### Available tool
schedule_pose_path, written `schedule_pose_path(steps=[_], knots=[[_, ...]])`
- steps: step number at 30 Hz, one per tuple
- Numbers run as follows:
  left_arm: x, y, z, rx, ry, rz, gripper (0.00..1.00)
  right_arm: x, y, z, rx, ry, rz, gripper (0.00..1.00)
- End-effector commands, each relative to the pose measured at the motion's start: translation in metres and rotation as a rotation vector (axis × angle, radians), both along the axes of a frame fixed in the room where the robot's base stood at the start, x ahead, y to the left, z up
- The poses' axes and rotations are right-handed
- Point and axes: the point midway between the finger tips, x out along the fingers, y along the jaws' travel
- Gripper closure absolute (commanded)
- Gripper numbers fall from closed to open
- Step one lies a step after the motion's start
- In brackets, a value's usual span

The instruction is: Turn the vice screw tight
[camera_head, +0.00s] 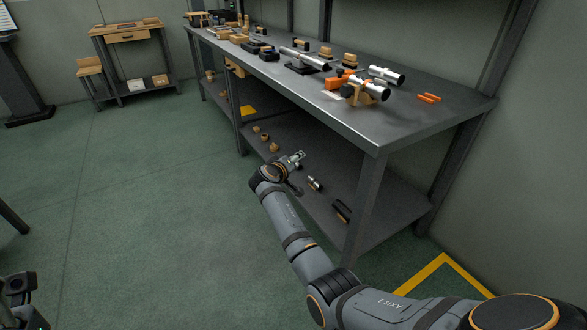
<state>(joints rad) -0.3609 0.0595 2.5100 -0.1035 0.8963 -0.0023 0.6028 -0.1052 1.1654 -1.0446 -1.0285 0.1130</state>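A long grey metal bench (440,105) runs from the back left to the right. I cannot pick out the vice screw for sure. A tan and orange fixture (364,93) holding a silver cylinder stands near the bench's front right, and a dark block with a silver tube (304,60) lies behind it. My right gripper (298,157) is in front of the bench, below its top and near the lower shelf, apart from the things on top. Its fingers are too small to read. At the bottom left edge a dark part, perhaps of my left arm, shows; no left fingers can be made out.
The lower shelf (385,195) carries several small tan pieces, a silver cylinder (315,184) and a dark object (342,211). Orange sticks (429,98) lie on the bench's right. A wooden side table (133,60) stands at the back left. The green floor (150,200) is open.

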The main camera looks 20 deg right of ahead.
Motion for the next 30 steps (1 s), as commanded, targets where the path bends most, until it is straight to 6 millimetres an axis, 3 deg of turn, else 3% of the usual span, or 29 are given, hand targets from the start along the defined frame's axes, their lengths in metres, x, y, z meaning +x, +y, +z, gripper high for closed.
schedule_pose_path(steps=[1,3,12,30], knots=[[0.0,0.0,0.015,0.0,0.0,0.0,0.6,-0.003,0.001,-0.002,0.01,0.022,0.014,0.39],[0.0,0.0,0.024,0.0,0.0,0.0,0.6,-0.007,0.004,-0.015,0.027,0.048,0.034,0.39],[0.0,0.0,0.038,0.0,0.0,0.0,0.6,-0.019,0.01,-0.049,0.07,0.105,0.075,0.39],[0.0,0.0,0.038,0.0,0.0,0.0,0.6,-0.019,0.01,-0.051,0.072,0.106,0.076,0.39]])
